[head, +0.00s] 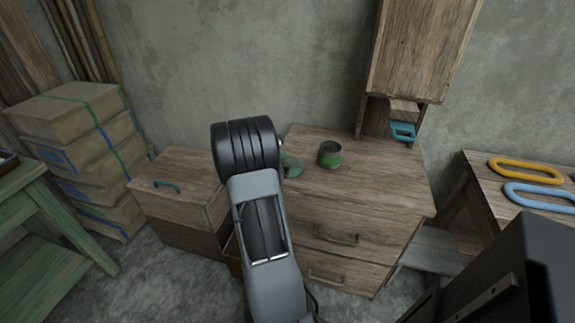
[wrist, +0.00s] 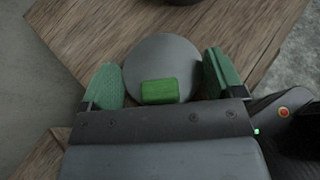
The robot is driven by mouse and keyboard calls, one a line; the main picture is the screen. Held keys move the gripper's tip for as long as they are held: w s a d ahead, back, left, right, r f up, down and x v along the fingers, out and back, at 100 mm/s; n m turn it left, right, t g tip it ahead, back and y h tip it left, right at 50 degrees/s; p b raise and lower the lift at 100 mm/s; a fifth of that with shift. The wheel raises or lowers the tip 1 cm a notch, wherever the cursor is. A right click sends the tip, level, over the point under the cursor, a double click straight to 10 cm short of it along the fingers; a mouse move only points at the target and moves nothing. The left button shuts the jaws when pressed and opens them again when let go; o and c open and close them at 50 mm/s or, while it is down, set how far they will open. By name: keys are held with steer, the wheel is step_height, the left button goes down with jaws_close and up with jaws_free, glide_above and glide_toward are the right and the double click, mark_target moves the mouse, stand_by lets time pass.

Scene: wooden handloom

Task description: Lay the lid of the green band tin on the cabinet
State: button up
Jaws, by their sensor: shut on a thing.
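The green band tin (head: 330,154) stands upright on the cabinet (head: 365,190), its top dark and seemingly open. A dark edge, probably the tin, shows at the top of the wrist view. The lid (wrist: 160,58) is a grey disc with a green block-shaped knob (wrist: 160,92). My gripper (wrist: 163,82) is shut on the lid, with a green finger pad at each side of its rim. In the head view my gripper (head: 291,164) is left of the tin, partly hidden by my arm. The lid is over the cabinet's left part; I cannot tell whether it touches the top.
A lower wooden chest (head: 170,182) with a teal handle stands to the left. A tall wooden case (head: 420,45) rises at the cabinet's back right, with a teal-handled tool (head: 402,131) below it. Cabinet top in front of the tin is clear. Yellow and blue loops lie on the right-hand bench.

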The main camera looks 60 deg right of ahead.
steer(key=shift+s+a+f+b, duration=0.15)
steer(key=shift+f+b, duration=0.25)
steer(key=shift+f, duration=0.25)
steer(key=o, duration=0.7)
steer(key=shift+f, duration=0.15)
steer(key=shift+r, duration=0.2)
steer(key=d+r+p+v, duration=0.1)
steer(key=p+v, duration=0.1)
steer(key=v, duration=0.9)
steer(key=s+a+r+m+t+y, duration=0.1)
steer(key=s+a+m+t+y, duration=0.1)
steer(key=a, duration=0.9)
steer(key=s+a+r+m+t+y, duration=0.1)
steer(key=a+m+t+y, duration=0.3)
steer(key=a, duration=0.7)
steer(key=s+a+r+m+t+y, duration=0.1)
steer(key=s+a+m+t+y, duration=0.1)
steer(key=a+m+y, duration=0.4)
steer(key=shift+s+a+r+m+t+p, duration=0.15)
steer(key=shift+s+a+m+t, duration=0.1)
steer(key=shift+a, duration=1.05)
steer(key=shift+s+a+m+t+p, duration=0.15)
steer(key=shift+a+t, duration=0.1)
steer(key=shift+a, duration=1.05)
